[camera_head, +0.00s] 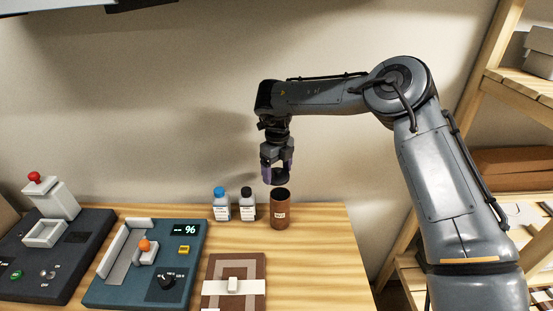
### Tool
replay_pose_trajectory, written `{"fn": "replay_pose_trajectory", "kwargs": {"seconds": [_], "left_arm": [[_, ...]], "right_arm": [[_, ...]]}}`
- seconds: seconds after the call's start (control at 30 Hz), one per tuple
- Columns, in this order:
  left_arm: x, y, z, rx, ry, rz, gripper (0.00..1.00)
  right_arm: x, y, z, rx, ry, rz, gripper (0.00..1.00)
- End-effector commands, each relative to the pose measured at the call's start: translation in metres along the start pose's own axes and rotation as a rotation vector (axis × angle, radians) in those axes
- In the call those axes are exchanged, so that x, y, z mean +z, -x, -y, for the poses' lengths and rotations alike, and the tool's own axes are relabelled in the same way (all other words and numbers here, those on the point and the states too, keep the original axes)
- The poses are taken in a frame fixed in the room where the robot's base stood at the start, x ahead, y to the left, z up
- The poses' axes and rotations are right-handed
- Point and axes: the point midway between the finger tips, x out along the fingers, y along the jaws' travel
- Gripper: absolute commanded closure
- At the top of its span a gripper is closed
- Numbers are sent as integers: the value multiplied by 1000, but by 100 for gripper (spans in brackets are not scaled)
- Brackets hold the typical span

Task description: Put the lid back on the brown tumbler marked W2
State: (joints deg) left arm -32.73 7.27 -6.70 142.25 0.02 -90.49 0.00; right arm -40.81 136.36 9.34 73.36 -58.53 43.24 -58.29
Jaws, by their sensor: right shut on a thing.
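The brown tumbler (281,212) stands upright on the wooden table near its back right, with a small pale label on its front. The label's text is too small to read. My right gripper (278,173) points down just above the tumbler. It is shut on a dark round lid (280,180), which appears tilted. The lid is close over the tumbler's rim; I cannot tell whether they touch. My left gripper is not in view.
Two bottles, one with a blue cap (221,205) and one with a black cap (248,206), stand close left of the tumbler. A teal device (190,262), a dark device with a red knob (50,240) and a brown panel (250,268) fill the front. Wooden shelves (515,85) stand right.

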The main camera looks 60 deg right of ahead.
Motion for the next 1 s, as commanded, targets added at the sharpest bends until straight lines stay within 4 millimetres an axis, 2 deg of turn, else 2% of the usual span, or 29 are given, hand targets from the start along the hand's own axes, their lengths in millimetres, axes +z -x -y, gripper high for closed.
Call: {"fn": "replay_pose_trajectory", "kwargs": {"seconds": [0.03, 0.1, 0.27, 0.57, 1.0], "left_arm": [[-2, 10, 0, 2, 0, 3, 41], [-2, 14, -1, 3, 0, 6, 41], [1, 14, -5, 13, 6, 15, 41], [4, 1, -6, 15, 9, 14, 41], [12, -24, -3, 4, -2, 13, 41]], "right_arm": [[-2, 5, 0, 2, -3, -2, 48], [-4, 4, 0, 1, -5, -1, 48], [-6, -1, 2, 1, -8, 0, 48], [-6, -17, 2, 0, -7, 0, 48], [-6, -52, 2, 0, -7, 0, 48]]}}
